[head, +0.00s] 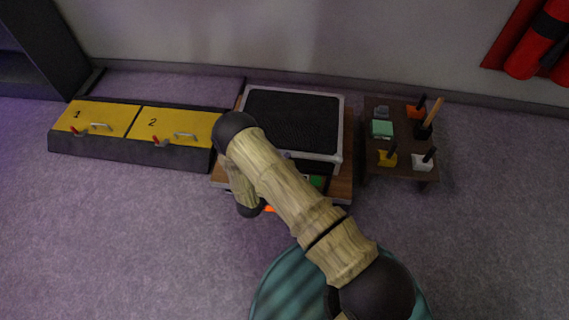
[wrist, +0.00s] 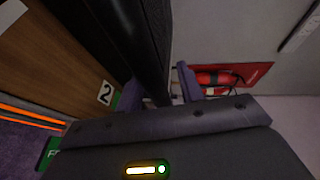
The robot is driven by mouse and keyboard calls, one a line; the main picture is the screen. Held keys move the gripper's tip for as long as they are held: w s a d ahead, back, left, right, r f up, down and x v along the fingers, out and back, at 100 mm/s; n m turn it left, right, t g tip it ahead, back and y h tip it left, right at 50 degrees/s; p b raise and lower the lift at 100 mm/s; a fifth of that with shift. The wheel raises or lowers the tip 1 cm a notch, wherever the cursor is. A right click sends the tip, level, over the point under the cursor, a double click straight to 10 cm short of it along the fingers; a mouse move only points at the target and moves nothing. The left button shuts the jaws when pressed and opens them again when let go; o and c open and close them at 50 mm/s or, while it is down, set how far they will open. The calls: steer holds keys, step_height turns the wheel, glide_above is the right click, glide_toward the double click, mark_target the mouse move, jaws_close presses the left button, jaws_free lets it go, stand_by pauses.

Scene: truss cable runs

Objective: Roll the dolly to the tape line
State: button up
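A low wooden platform (head: 342,190), which looks like the dolly, carries a large box with a black mesh top and pale rim (head: 292,118). My arm covers its front left part. An orange strip (head: 268,208) shows at its front edge; orange stripes also show in the wrist view (wrist: 32,112), but I cannot tell if they are the tape line. My gripper (wrist: 160,90) has its two fingers apart in the wrist view. A dark bar (wrist: 153,40) runs between them, with a gap to the right finger. In the head view my gripper is hidden behind my arm.
Yellow-lidded cases marked 1 and 2 (head: 130,150) stand left of the platform. A small brown table (head: 375,172) with several tools stands to its right. A red extinguisher (head: 535,45) hangs on the wall. A wood panel marked 2 (wrist: 85,65) is close left of my gripper. The front floor is clear.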

steer(key=shift+a, duration=0.1)
steer(key=p+v, duration=0.5)
steer(key=v, duration=1.2)
steer(key=shift+p, duration=0.4)
steer(key=shift+a+r, duration=0.1)
